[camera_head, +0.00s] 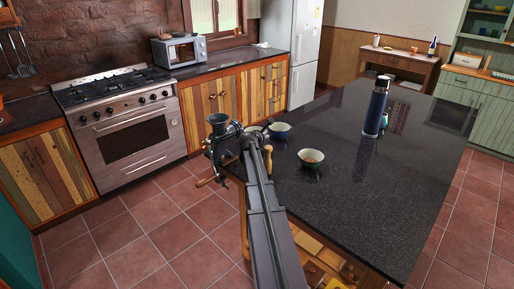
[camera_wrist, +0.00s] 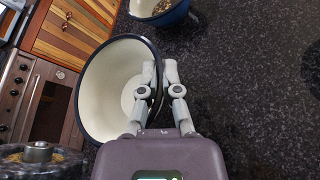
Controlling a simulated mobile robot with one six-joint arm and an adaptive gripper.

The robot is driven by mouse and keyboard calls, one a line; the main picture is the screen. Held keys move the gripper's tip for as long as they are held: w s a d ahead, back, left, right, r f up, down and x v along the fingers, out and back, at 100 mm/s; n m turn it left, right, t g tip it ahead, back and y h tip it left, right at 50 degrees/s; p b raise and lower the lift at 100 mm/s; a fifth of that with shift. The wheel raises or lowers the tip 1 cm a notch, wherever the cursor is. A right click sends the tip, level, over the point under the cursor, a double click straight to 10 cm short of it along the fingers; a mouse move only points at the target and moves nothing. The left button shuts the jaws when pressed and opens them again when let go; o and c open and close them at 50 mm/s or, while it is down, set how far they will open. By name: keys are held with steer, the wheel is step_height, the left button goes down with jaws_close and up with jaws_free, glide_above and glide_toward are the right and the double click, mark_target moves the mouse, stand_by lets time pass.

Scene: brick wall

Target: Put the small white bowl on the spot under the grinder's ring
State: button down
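The small white bowl (camera_wrist: 108,85), cream inside with a dark rim, is tilted in the wrist view. My gripper (camera_wrist: 160,72) is shut on its right rim, one finger inside the bowl and one outside. In the head view a pale part of the bowl (camera_head: 254,129) shows behind my arm, close to the grinder; the fingertips are hidden there. The dark metal grinder (camera_head: 221,128) stands at the left edge of the dark counter, its hopper upward and its crank to the lower left. The hopper (camera_wrist: 40,158) shows at the wrist view's lower left. The ring and the spot under it cannot be made out.
The speckled dark counter (camera_head: 370,215) is largely clear. Two other bowls stand on it, one farther back (camera_head: 280,130) and one nearer (camera_head: 311,158) with reddish contents. A blue bottle (camera_head: 376,108) stands farther right. The stove (camera_head: 125,125) is across the tiled floor.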

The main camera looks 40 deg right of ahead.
steer(key=shift+f+b, duration=0.95)
steer(key=shift+f, duration=0.35)
steer(key=w, duration=0.1)
steer(key=w+a, duration=0.1)
steer(key=w, duration=0.1)
steer(key=shift+w+a, duration=0.15)
steer(key=shift+w, duration=0.1)
steer(key=shift+w+a+f, duration=0.15)
steer(key=shift+w+f, duration=0.05)
steer(key=shift+w, duration=0.05)
steer(key=shift+s+f+b, duration=0.15)
steer(key=shift+f+b, duration=0.25)
steer(key=shift+b, duration=0.2)
steer(key=c, duration=0.8)
jaws_free()
